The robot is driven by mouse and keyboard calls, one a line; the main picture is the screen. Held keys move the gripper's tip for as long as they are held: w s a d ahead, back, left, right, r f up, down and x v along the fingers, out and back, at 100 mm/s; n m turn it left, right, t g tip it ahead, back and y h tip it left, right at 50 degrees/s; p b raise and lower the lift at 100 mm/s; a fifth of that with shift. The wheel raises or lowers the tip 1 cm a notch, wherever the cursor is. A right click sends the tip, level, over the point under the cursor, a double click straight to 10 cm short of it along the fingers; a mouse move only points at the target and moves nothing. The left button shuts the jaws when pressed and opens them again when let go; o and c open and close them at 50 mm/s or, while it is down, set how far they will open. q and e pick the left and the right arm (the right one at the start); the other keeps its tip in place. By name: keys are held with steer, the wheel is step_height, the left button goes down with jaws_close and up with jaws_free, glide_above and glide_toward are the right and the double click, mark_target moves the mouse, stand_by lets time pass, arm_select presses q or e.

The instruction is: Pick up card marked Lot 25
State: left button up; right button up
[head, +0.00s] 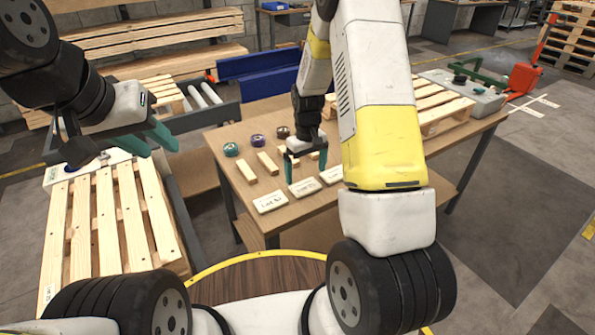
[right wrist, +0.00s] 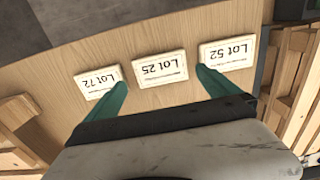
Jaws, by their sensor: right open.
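The card marked Lot 25 (right wrist: 159,69) lies flat on the wooden table (head: 217,140) in the middle of a row of three. It also shows in the head view (head: 304,188). In the right wrist view, the Lot 72 card (right wrist: 98,80) is left of it and the Lot 52 card (right wrist: 228,53) right. My right gripper (head: 305,172) is open, pointing down near the middle card. In the wrist view its fingers flank that card, apart from it, with nothing held. My left gripper (head: 161,150) is open and empty above the left pallet, away from the cards.
Behind the cards stand several small wooden blocks (head: 246,171) and round coloured spools (head: 231,149). A slatted pallet (head: 108,218) is at the left. Another pallet (head: 445,108) and a grey box (head: 468,96) occupy the table's far right.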

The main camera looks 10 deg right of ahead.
mark_target(305, 186)
step_height(305, 186, down, 5)
steer(key=shift+w+a+f, duration=0.1)
steer(key=shift+w+f, duration=0.05)
steer(key=shift+f, duration=0.05)
steer(key=shift+c, duration=0.4)
steer(key=c, duration=1)
steer(key=shift+r, duration=0.1)
